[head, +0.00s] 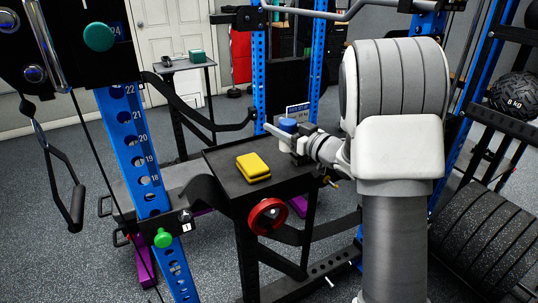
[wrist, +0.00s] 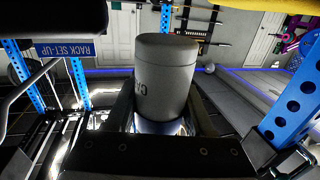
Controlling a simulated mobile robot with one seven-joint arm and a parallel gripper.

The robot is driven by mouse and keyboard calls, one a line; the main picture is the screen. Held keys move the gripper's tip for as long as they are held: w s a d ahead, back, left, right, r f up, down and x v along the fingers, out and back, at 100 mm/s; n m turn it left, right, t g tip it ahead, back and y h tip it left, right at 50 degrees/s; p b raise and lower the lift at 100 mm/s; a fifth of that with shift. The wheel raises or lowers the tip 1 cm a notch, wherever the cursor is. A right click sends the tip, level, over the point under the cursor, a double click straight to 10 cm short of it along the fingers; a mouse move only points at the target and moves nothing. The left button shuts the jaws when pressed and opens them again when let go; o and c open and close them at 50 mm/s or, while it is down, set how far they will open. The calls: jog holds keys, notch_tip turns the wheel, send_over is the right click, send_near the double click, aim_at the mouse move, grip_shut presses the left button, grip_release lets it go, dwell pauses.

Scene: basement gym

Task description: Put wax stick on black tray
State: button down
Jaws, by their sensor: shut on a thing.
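The wax stick appears to be the grey cylinder with a blue end in my gripper (head: 292,139). In the head view its blue end (head: 288,125) points up. In the wrist view its grey body (wrist: 165,80) with dark lettering sits between the two fingers, which are shut on it. The black tray (head: 228,160) is a flat dark top on a stand, left of and below my gripper. The held stick is over or just beyond the tray's far right corner. I cannot tell whether it touches the tray.
A yellow block (head: 253,167) lies on the tray. A red hand wheel (head: 267,216) sits at its front. Blue rack posts (head: 140,150) stand at the left, with others behind. The tray's right part looks clear.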

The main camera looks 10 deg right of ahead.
jog(key=a+f, duration=0.1)
jog(key=s+a+f, duration=0.1)
jog(key=a, duration=0.1)
jog(key=shift+b, duration=0.3)
jog(key=shift+a+f+b, duration=0.1)
jog(key=shift+f+b, duration=0.65)
jog(key=shift+f, duration=1.25)
jog(key=shift+f, duration=0.1)
jog(key=shift+c, duration=1.4)
grip_release()
